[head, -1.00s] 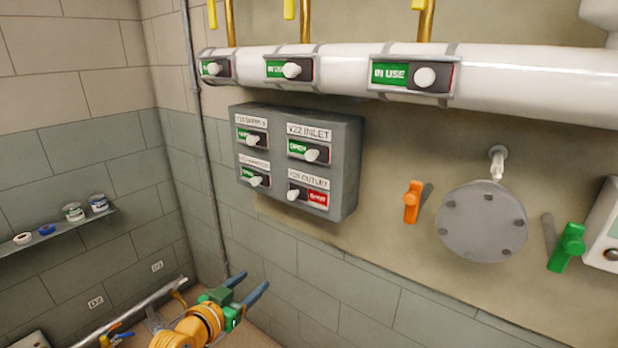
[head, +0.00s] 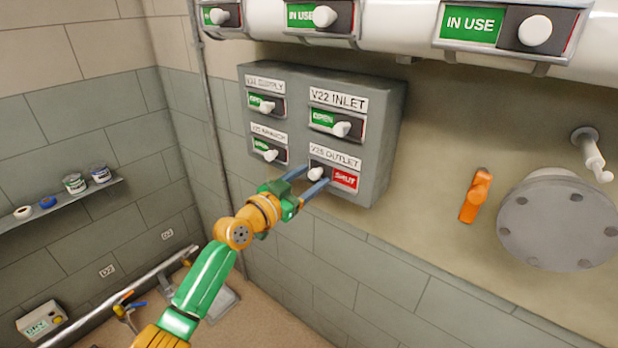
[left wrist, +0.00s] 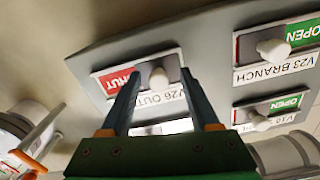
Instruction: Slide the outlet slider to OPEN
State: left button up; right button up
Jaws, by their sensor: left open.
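The outlet slider is on the lower right of a grey panel (head: 388,110), under the label "OUTLET". Its white knob (head: 316,174) sits at the left end of its slot, and the red SHUT plate (head: 345,180) shows to the right. In the left wrist view the knob (left wrist: 158,77) appears with the label "V26 OUT…", partly covered by a finger. My left gripper (head: 315,176) is open at the panel, its blue fingers on either side of the knob. I cannot tell whether they touch it. My right gripper is not in view.
Three other sliders, including V22 INLET (head: 337,122), share the panel and show green OPEN plates. A white pipe (head: 400,30) with IN USE sliders runs above. An orange handle (head: 476,195) and a round grey flange (head: 560,222) are to the right. The wall below is clear.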

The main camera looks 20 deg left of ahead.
pick_arm(q)
jog(key=shift+s, duration=0.1)
jog(key=shift+s+d+r, duration=0.1)
jog(key=shift+r, duration=0.05)
jog(key=c, duration=0.3)
grip_shut()
dwell(0.8)
